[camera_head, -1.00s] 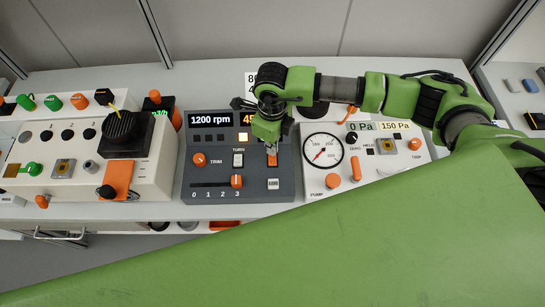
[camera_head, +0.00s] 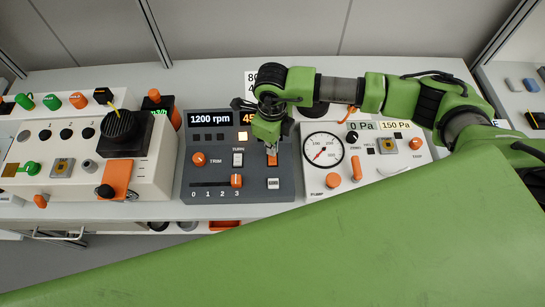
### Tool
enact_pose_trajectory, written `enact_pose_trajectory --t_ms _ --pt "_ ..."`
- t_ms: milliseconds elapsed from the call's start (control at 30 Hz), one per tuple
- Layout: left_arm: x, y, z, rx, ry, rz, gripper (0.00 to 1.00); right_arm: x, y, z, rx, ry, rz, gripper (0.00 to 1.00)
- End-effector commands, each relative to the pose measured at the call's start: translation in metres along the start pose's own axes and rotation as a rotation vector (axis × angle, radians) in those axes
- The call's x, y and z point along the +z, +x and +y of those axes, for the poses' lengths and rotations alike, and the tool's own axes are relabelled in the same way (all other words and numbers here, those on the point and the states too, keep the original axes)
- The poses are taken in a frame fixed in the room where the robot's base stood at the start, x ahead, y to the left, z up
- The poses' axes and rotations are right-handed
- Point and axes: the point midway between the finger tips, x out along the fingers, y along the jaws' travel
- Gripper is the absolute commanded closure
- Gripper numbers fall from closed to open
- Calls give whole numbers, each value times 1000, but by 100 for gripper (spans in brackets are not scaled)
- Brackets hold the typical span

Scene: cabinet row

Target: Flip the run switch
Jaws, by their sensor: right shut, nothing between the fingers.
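The dark grey panel (camera_head: 205,165) with a "1200 rpm" display (camera_head: 210,118) stands in the middle of the bench. An orange rocker switch (camera_head: 272,160) sits on its right side. Its label is hidden by my gripper, so I cannot read whether it is the run switch. My right gripper (camera_head: 271,150) points down with its fingers shut and empty, at the upper part of this switch. I cannot tell whether the tips touch it. My left gripper is not in view.
A white "TURN" switch (camera_head: 238,159), an orange trim knob (camera_head: 198,159) and an orange slider (camera_head: 236,180) at 3 share the panel. A gauge unit (camera_head: 323,149) stands close on the right. A white console (camera_head: 143,180) stands on the left.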

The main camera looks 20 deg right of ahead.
Motion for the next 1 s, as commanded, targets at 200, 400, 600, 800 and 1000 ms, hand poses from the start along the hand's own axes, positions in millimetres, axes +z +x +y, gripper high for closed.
enact_pose_trajectory --t_ms 200,400,600,800,1000 --pt "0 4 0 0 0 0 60 0 4 0 0 0 0 100" --pt "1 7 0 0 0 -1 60 0 7 0 0 0 0 100" --pt "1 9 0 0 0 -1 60 0 10 0 0 0 0 100" --pt "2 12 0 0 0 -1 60 0 13 0 0 0 0 100" --pt "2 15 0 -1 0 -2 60 0 16 0 0 0 0 100"
